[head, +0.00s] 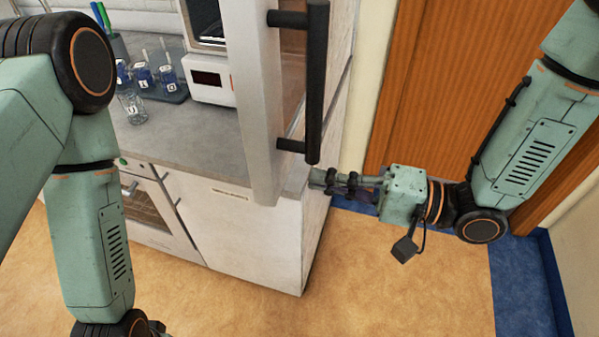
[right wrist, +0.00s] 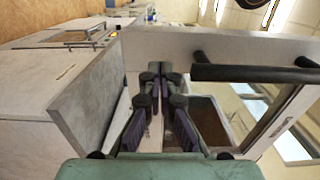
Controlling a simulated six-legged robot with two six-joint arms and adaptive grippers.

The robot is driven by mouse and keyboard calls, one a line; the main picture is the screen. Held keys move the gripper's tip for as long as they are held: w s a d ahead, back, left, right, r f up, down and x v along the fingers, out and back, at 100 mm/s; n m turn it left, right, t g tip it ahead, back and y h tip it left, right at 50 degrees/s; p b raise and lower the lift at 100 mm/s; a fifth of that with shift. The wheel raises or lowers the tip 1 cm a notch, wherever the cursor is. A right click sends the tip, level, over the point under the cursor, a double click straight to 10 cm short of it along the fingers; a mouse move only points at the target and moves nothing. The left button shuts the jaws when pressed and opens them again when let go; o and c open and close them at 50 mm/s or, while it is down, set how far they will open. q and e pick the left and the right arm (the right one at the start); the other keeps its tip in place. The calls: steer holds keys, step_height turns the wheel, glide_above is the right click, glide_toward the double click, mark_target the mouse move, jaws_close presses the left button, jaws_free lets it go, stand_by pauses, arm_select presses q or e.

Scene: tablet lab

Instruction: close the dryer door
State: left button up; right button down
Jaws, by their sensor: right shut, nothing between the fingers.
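The dryer door (head: 258,110) stands open in the head view, its pale edge toward me. Its long black upright handle (head: 316,90) is on the right side of the door. My right gripper (head: 318,180) is shut and empty just below the handle's lower end, near the door's bottom edge. In the right wrist view the shut fingers (right wrist: 160,78) are beside the door (right wrist: 190,45), with the handle (right wrist: 250,73) to their right. I cannot tell whether they touch the door. The left arm shows, but its gripper is out of view.
Below are an oven (head: 145,200) and a white cabinet (head: 240,235). The floor (head: 400,280) in front is clear.

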mark_target(279, 172)
steer(key=shift+x, duration=1.2)
steer(key=shift+p+x, duration=0.3)
steer(key=shift+x, duration=0.45)
steer(key=shift+w+a, duration=0.1)
steer(key=shift+a, duration=0.15)
